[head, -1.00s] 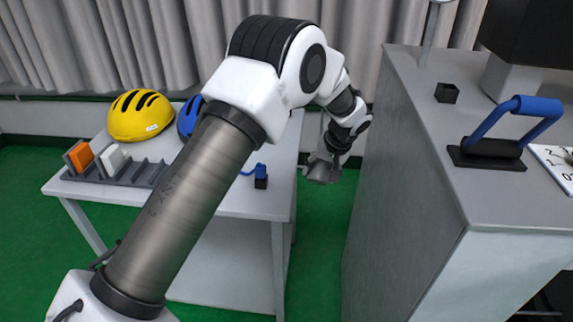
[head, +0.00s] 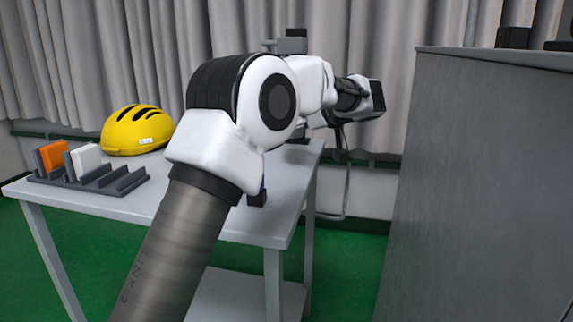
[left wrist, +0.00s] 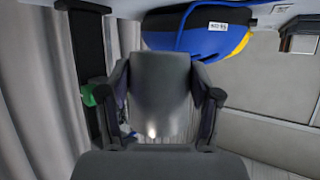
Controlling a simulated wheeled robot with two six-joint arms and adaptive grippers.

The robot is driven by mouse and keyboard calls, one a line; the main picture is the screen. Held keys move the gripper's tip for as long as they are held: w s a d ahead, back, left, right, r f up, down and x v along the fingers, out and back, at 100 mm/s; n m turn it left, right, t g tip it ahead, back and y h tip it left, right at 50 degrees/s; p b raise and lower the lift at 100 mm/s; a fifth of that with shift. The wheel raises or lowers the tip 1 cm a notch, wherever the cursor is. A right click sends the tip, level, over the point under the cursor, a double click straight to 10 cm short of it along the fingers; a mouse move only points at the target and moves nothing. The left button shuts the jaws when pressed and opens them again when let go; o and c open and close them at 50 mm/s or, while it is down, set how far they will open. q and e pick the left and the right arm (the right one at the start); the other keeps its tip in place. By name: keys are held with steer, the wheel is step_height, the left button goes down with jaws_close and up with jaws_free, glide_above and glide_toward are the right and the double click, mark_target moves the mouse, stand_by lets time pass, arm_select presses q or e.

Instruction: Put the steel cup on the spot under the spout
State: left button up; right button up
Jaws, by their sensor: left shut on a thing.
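In the left wrist view my left gripper (left wrist: 166,100) is shut on a grey metal thing, the steel cup (left wrist: 165,80), which sits between its two dark fingers. In the head view my left arm's links hide the gripper and cup. A dark stand with a grey head (head: 288,45) rises behind my arm at the table's far side, mostly hidden. The spout and the spot under it cannot be made out. My right gripper is not in view.
The white table (head: 215,226) holds a yellow helmet (head: 137,130) and a grey rack (head: 105,182) with orange and white pieces. A blue helmet (left wrist: 190,38) shows in the left wrist view. A tall grey cabinet (head: 480,190) stands right; a floor gap separates it from the table.

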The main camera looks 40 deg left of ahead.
mark_target(286, 163)
arm_select(q)
step_height(286, 163, down, 6)
steer(key=shift+f+b, duration=0.2)
steer(key=shift+b, duration=0.5)
steer(key=a, duration=0.2)
steer(key=a+b, duration=0.1)
steer(key=a, duration=0.1)
steer(key=shift+w+f, duration=0.15)
steer(key=shift+w, duration=0.05)
steer(key=shift+a+f+b, duration=0.1)
steer(key=shift+f+b, duration=0.25)
steer(key=shift+f, duration=0.3)
steer(key=shift+w+r, duration=0.1)
steer(key=shift+r, duration=0.1)
steer(key=shift+f, duration=0.3)
steer(key=o, duration=1.3)
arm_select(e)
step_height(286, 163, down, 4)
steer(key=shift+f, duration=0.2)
